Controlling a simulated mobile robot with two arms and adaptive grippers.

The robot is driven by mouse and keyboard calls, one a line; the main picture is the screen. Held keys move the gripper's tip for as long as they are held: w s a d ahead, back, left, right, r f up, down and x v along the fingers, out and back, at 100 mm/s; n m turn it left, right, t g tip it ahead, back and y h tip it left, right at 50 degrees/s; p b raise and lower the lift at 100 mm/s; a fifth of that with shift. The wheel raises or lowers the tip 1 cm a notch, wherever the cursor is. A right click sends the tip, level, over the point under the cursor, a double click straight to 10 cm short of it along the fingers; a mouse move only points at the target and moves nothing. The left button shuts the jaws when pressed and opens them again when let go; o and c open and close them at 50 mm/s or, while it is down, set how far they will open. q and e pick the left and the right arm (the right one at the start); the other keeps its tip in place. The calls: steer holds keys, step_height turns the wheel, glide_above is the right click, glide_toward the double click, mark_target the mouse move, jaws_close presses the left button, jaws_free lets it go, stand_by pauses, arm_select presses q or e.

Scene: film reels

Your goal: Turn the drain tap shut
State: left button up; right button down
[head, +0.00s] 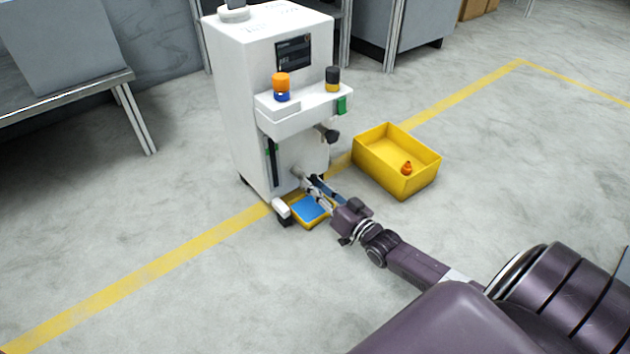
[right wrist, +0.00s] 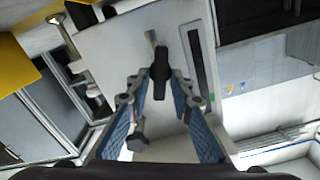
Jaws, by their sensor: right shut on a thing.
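A white machine (head: 235,110) stands on the floor. The drain tap sits low on its front; in the right wrist view its black handle (right wrist: 160,70) and short metal stem show. My right gripper (head: 313,185) is at the foot of the machine's front. In the right wrist view its blue-padded fingers (right wrist: 158,84) lie on either side of the handle, shut on it. The fingers largely hide the tap in the head view. My left gripper is in neither view.
A shallow yellow tray with a blue inside (head: 308,208) lies on the floor below my right gripper. A yellow bin (head: 375,174) holding a small orange thing (head: 406,168) stands to the right. A grey bench (head: 65,98) is at the left. The front-left floor is clear.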

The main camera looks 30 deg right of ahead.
steer(key=shift+d+f+m+p, duration=0.15)
steer(key=shift+m+p, duration=0.1)
steer(key=shift+m, duration=2)
steer(key=shift+f+m+p, duration=0.15)
steer(key=shift+m+p, duration=0.15)
steer(key=shift+m, duration=1.9)
steer(key=shift+d+f+m+p, duration=0.15)
steer(key=shift+m+p, duration=0.1)
steer(key=shift+m, duration=2)
steer(key=shift+a+m, duration=0.1)
steer(key=shift+m, duration=0.2)
steer(key=c, duration=2)
jaws_free()
steer(key=shift+o, duration=0.2)
steer(key=s+d, duration=0.1)
steer(key=s, duration=1.1)
